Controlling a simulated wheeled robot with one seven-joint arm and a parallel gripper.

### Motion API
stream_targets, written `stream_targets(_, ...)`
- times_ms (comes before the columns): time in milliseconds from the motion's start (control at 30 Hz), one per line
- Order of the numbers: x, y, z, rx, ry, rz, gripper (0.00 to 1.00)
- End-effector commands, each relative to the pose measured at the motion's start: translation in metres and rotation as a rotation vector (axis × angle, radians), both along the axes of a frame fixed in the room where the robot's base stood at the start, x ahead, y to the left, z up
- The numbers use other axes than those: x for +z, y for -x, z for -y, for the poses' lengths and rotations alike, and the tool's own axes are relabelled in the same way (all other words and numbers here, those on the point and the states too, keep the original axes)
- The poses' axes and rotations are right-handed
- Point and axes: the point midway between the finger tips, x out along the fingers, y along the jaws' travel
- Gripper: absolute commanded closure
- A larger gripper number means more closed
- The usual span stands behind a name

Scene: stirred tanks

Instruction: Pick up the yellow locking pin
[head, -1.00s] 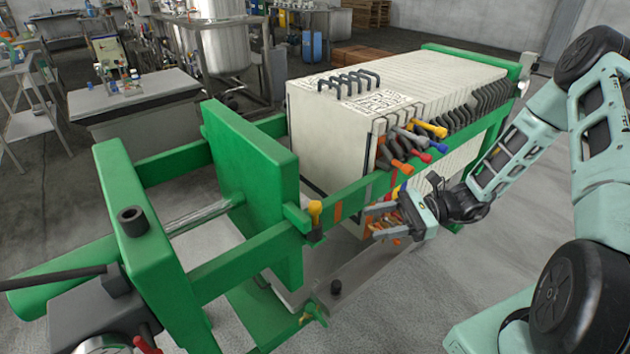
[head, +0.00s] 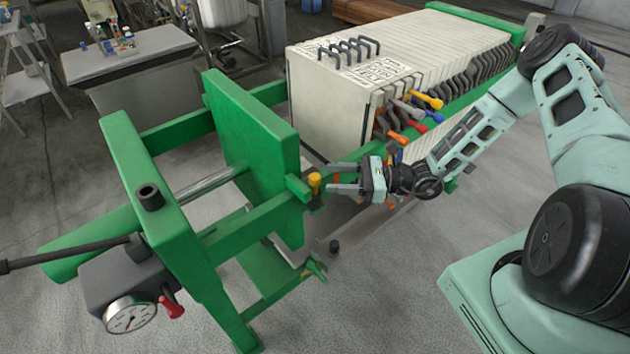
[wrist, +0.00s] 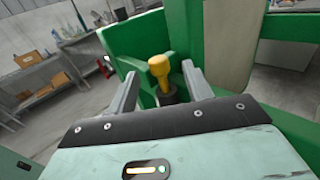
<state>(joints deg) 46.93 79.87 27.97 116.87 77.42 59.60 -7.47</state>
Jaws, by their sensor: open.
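The yellow locking pin (head: 314,181) stands upright in a dark collar on the green bracket beside the press's green moving plate. In the wrist view the pin (wrist: 159,70) shows its round yellow head and narrower neck, between and beyond my fingertips. My gripper (head: 334,178) is open and empty, its fingers pointing left at the pin in the head view. The wrist view shows my gripper's (wrist: 159,78) two grey fingers, one on each side of the pin. I cannot tell whether the fingertips have come level with the pin. The pin's lower part is hidden in the collar.
The green moving plate (head: 243,140) stands just behind the pin, and a green side rail (head: 247,222) runs past it. White filter plates (head: 330,105) with coloured valve handles (head: 425,100) stand behind my gripper. Open floor (head: 400,300) lies in front.

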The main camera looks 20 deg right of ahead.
Motion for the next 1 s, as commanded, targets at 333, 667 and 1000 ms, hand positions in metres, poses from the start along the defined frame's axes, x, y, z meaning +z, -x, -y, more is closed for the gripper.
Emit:
stream_targets(333,0.004,-0.013,-0.038,0.003,-0.002,-0.001,0.5)
stream_targets(667,-0.001,-0.02,-0.052,-0.002,0.001,0.001,0.5)
stream_targets(1000,0.0,-0.02,-0.052,-0.001,0.0,0.001,0.97)
